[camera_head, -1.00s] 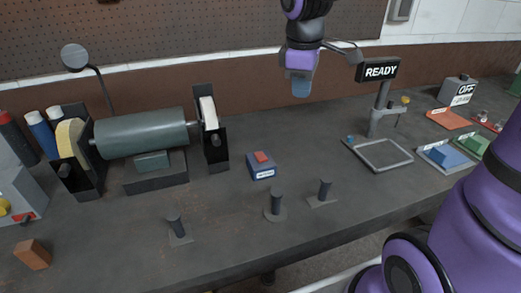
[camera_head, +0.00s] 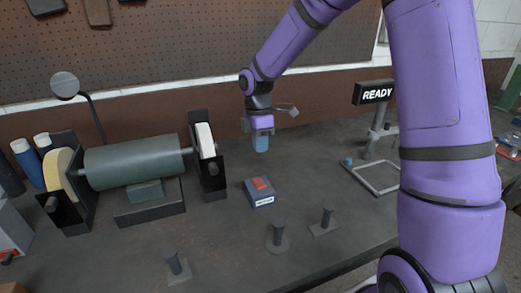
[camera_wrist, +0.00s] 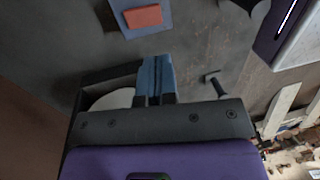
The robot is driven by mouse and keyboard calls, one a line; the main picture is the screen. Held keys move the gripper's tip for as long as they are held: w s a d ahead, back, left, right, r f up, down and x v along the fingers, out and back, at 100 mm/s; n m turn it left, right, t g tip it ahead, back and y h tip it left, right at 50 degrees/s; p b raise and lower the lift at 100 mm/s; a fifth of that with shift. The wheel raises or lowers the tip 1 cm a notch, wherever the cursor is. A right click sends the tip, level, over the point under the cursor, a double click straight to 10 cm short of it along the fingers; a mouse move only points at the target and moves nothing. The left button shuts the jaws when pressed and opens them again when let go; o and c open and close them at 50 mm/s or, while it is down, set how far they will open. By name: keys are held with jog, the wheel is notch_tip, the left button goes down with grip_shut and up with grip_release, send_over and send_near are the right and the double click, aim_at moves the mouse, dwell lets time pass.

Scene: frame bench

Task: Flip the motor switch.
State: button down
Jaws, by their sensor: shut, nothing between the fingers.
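The motor switch is a blue-grey box with a red rocker (camera_head: 260,184) on top and a pale label on its front. It sits on the bench right of the grinder. My gripper (camera_head: 261,146) points down above and just behind the switch, apart from it, with its blue fingers shut and empty. In the wrist view the switch (camera_wrist: 142,16) shows at the top edge, partly cut off, beyond the shut fingertips (camera_wrist: 156,62). The bench grinder (camera_head: 135,163) has a pale wheel at each end. Which way the rocker is tilted I cannot tell.
Several dark pegs on flat bases, one of them here (camera_head: 278,233), stand toward the bench front. A READY sign (camera_head: 374,92) and a grey square frame (camera_head: 381,191) are at the right. Bench surface around the switch is clear.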

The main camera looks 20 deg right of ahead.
aim_at(263, 186)
jog(key=f, duration=0.4)
jog(key=s+f, duration=0.1)
jog(key=f, duration=0.2)
jog(key=s+f, duration=0.1)
jog(key=f, duration=0.3)
jog(key=shift+f, duration=0.3)
